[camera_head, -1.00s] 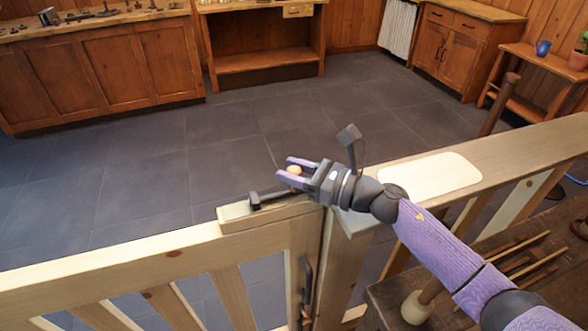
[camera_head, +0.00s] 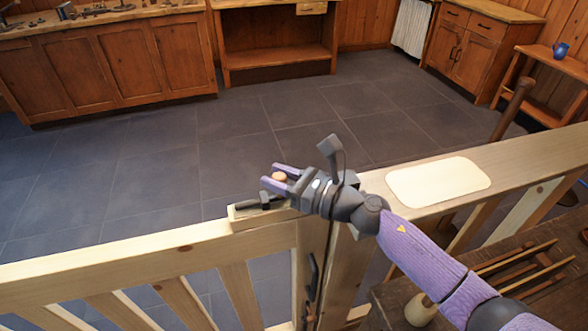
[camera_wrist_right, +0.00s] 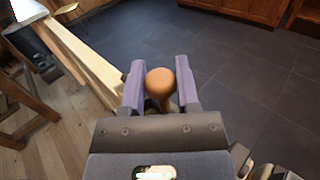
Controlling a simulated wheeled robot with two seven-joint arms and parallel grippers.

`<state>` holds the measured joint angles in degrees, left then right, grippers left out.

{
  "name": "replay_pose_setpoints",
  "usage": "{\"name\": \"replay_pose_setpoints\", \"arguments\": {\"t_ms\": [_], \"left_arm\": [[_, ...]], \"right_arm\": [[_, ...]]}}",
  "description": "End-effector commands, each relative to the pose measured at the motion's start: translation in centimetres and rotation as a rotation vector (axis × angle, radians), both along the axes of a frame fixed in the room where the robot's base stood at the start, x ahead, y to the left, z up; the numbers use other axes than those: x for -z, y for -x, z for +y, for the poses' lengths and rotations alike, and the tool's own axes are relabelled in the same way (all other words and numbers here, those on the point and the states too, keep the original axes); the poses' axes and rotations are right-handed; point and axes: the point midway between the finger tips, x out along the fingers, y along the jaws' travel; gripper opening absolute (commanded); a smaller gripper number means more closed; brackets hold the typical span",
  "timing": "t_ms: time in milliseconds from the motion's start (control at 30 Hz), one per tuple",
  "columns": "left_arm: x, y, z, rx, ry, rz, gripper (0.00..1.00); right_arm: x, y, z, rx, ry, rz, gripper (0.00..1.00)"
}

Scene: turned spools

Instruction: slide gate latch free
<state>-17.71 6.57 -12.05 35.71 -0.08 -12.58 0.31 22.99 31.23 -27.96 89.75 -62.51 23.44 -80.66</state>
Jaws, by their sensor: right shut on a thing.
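The gate latch is a dark bolt (camera_head: 258,204) lying along a pale wooden block on top of the gate rail (camera_head: 120,258). An orange-brown round knob (camera_head: 279,177) stands at the bolt. My right gripper (camera_head: 270,176) has its purple fingers on either side of this knob and is shut on it. In the right wrist view the knob (camera_wrist_right: 160,82) sits between the two fingers (camera_wrist_right: 160,75). The gripper hides part of the bolt and the join between gate and post. My left gripper is not in view.
The fixed rail (camera_head: 530,148) runs to the right, with a pale plate (camera_head: 438,182) on its top. A dark handle (camera_head: 312,275) is on the gate's front. A dark bench with sticks stands at lower right. The tiled floor (camera_head: 180,150) beyond is clear.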

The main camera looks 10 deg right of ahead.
Motion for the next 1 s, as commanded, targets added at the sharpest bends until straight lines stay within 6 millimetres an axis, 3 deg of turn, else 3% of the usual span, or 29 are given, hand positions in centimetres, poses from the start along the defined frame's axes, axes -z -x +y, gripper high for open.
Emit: {"name": "replay_pose_setpoints", "arguments": {"t_ms": [233, 267, 400, 733, 1000], "left_arm": [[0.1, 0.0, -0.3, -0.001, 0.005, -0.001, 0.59], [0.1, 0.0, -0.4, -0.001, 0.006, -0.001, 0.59], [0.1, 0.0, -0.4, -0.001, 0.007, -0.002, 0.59], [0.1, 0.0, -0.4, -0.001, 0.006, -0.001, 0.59], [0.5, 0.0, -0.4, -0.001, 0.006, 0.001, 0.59]], "right_arm": [[0.1, 0.1, 0.3, -0.008, -0.001, 0.001, 0.00], [0.1, 0.1, 0.3, -0.009, -0.001, 0.001, 0.46], [0.1, 0.1, 0.2, -0.007, -0.002, 0.001, 0.75], [0.1, 0.4, -0.2, -0.004, -0.002, 0.001, 0.75], [0.4, 4.2, -4.2, -0.005, 0.000, 0.004, 0.75]]}}
